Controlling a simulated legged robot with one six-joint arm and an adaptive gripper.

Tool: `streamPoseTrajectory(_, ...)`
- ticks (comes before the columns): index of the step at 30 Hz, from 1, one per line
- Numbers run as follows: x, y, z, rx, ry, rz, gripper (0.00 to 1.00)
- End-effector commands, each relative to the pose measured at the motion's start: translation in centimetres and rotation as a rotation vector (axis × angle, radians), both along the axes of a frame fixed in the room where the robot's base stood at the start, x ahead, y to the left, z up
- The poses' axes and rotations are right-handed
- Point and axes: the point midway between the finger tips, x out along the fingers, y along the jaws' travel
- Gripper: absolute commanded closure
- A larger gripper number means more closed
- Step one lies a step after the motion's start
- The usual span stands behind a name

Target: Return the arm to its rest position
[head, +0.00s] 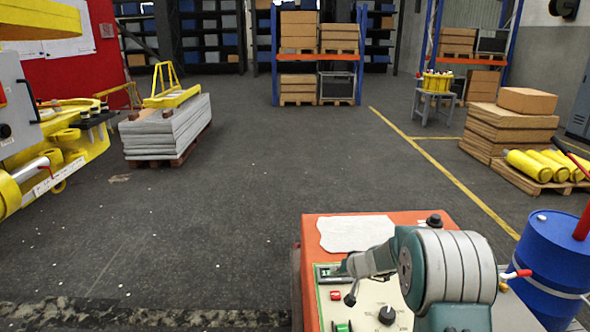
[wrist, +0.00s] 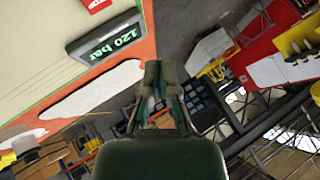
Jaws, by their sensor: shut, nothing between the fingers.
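My gripper (wrist: 160,72) shows in the wrist view with its dark fingers together and nothing between them. In the head view my arm is folded over the orange console (head: 312,238) at the lower right, and I cannot clearly make out the fingers there. The console's panel carries a small display (head: 328,273), a red button (head: 336,295), a green switch (head: 343,327) and a black knob (head: 388,315). In the wrist view the display (wrist: 105,40) reads "120 bar". My arm hides part of the panel. The fingers hold no part of the console.
A blue drum (head: 550,265) stands close right of the console. Yellow cylinders (head: 540,163) and stacked boxes (head: 510,125) lie beyond it. A yellow machine (head: 75,150) stands at left, near a pallet of grey slabs (head: 165,130). The middle floor is clear.

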Motion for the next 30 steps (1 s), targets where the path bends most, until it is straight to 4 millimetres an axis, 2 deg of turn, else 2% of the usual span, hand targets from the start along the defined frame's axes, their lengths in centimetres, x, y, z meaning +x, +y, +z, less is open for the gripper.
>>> streamPoseTrajectory(1,-0.9,0.5,2.4,-0.006,-0.008,0.019,1.0)
streamPoseTrajectory(6,-5.2,2.2,8.3,-0.032,0.008,0.08,1.0)
streamPoseTrajectory(9,-8.0,2.9,11.2,-0.057,0.019,0.109,1.0)
streamPoseTrajectory(15,-14.3,3.8,15.9,-0.118,0.049,0.148,1.0)
streamPoseTrajectory(21,-21.1,3.9,19.1,-0.2,0.079,0.161,1.0)
streamPoseTrajectory(30,-31.1,2.5,21.2,-0.351,0.113,0.12,1.0)
